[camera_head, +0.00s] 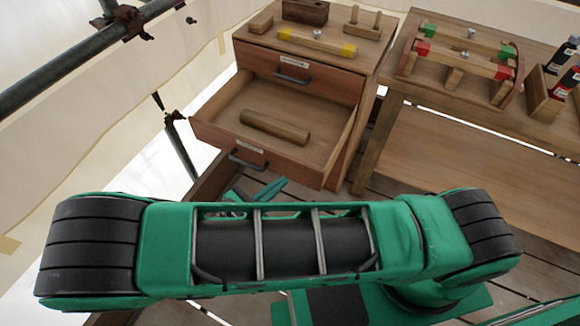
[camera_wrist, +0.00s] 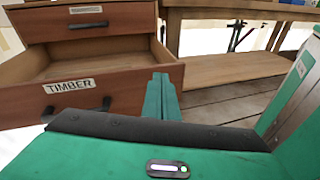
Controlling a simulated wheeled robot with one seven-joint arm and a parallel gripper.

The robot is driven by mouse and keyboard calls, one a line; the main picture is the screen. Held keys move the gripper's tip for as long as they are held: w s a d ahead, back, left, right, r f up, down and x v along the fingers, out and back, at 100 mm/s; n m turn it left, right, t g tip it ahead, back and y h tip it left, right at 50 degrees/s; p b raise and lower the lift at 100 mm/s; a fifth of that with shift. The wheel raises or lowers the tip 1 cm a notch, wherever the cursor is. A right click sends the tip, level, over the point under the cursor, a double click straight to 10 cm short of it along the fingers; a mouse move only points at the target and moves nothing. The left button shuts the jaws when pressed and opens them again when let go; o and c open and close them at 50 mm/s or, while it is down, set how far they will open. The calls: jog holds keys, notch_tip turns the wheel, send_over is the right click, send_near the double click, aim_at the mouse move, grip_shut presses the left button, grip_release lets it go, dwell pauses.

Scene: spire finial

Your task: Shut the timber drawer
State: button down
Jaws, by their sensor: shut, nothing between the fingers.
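The timber drawer (camera_head: 213,137) is the lower drawer of a wooden cabinet and is pulled well out. Its front, labelled TIMBER (camera_wrist: 115,85), and its dark handle (camera_head: 248,163) face me. A wooden bar (camera_head: 275,128) lies inside it. My gripper (camera_head: 274,187) shows as green fingers just below the drawer front in the head view, partly hidden by my arm. In the wrist view my gripper (camera_wrist: 161,80) is shut and empty, upright in the picture before the right end of the drawer front. I cannot tell whether it touches.
The upper drawer (camera_head: 300,78) is shut. Wooden blocks and a yellow-ended bar (camera_head: 318,43) sit on the cabinet top. A workbench (camera_head: 470,100) on the right holds a rack and bottles. Plank flooring (camera_wrist: 225,105) is clear.

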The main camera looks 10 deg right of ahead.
aim_at(295, 160)
jog(key=s+a+f+n+t+y, duration=0.2)
jog(key=s+a+f+n+t, duration=0.1)
jog(key=a+f+n+t, duration=0.15)
jog(key=x, duration=1.4)
jog(key=shift+s+d+r, duration=0.2)
jog(key=shift+d+r, duration=0.15)
jog(key=shift+r, duration=0.05)
